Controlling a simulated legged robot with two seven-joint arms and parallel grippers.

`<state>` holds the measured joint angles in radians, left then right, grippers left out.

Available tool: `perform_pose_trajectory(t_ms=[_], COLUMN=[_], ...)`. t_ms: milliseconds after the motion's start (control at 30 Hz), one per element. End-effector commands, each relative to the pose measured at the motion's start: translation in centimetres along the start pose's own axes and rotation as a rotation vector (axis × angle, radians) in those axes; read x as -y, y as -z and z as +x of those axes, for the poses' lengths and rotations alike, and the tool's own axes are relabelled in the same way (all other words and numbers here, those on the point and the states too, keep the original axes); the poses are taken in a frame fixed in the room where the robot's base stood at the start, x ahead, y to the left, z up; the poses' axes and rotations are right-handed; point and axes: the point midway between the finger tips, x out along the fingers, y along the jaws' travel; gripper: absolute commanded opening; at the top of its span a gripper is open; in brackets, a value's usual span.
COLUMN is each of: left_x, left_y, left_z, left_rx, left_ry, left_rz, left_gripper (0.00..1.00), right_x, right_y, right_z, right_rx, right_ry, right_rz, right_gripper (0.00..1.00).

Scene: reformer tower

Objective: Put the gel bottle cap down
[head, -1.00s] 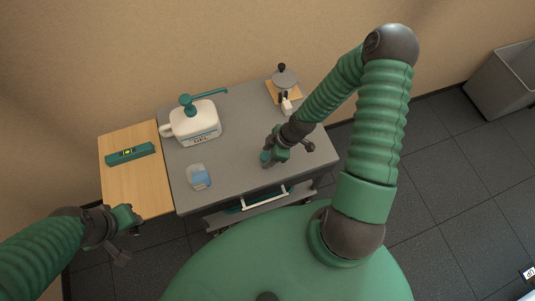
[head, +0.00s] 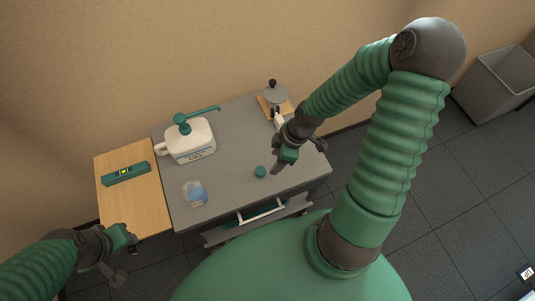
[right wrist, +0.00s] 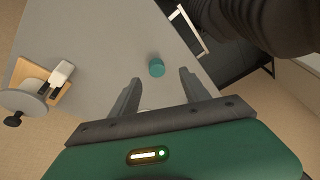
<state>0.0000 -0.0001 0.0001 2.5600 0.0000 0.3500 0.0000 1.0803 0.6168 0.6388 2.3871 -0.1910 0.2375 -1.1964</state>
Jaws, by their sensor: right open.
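The teal gel bottle cap (head: 260,171) sits on the grey tabletop (head: 232,184), right of a small clear container. In the right wrist view the cap (right wrist: 156,67) lies beyond the fingertips, apart from them. My right gripper (head: 276,168) is open and empty, just right of the cap in the head view; its two fingers (right wrist: 160,84) are spread in the wrist view. My left gripper (head: 126,262) is at the lower left, off the table's front edge; its jaw opening is unclear. The white gel bottle (head: 193,142) with a teal pump stands at the back left.
The small clear container with blue contents (head: 195,193) stands near the front. A wooden side leaf (head: 140,211) holds a teal level-like device (head: 126,173). A grey-lidded item (head: 275,94) and a white piece (head: 279,121) are at the back right. The middle of the tabletop is clear.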

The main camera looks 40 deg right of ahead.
Motion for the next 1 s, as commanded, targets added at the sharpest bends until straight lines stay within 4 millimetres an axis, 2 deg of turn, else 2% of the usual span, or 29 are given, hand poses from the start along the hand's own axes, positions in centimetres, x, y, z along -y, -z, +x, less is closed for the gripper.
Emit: perform_pose_trajectory(t_ms=[67, 200, 333, 467, 600, 1000], left_x=[0.0, 0.0, 0.0, 0.0, 0.0, 0.0], left_y=[0.0, 0.0, 0.0, 0.0, 0.0, 0.0], left_z=[0.0, 0.0, 0.0, 0.0, 0.0, 0.0], left_rx=[0.0, 0.0, 0.0, 0.0, 0.0, 0.0], left_ry=[0.0, 0.0, 0.0, 0.0, 0.0, 0.0], left_rz=[0.0, 0.0, 0.0, 0.0, 0.0, 0.0], left_gripper=[0.36, 0.36, 0.36, 0.36, 0.36, 0.36], right_x=[1.0, 2.5, 4.1, 5.5, 5.8, 5.9], right_y=[0.5, 2.4, 5.4, 7.4, 7.9, 8.0], right_z=[-0.7, -3.5, -6.2, -7.8, -8.1, -8.1], right_rx=[0.088, 0.183, 0.136, 0.065, 0.043, 0.044], right_ry=[-0.018, -0.136, -0.241, -0.272, -0.272, -0.274], right_rz=[0.082, 0.345, 0.592, 0.757, 0.814, 0.812], right_gripper=[0.54, 0.54, 0.54, 0.54, 0.54, 0.54])
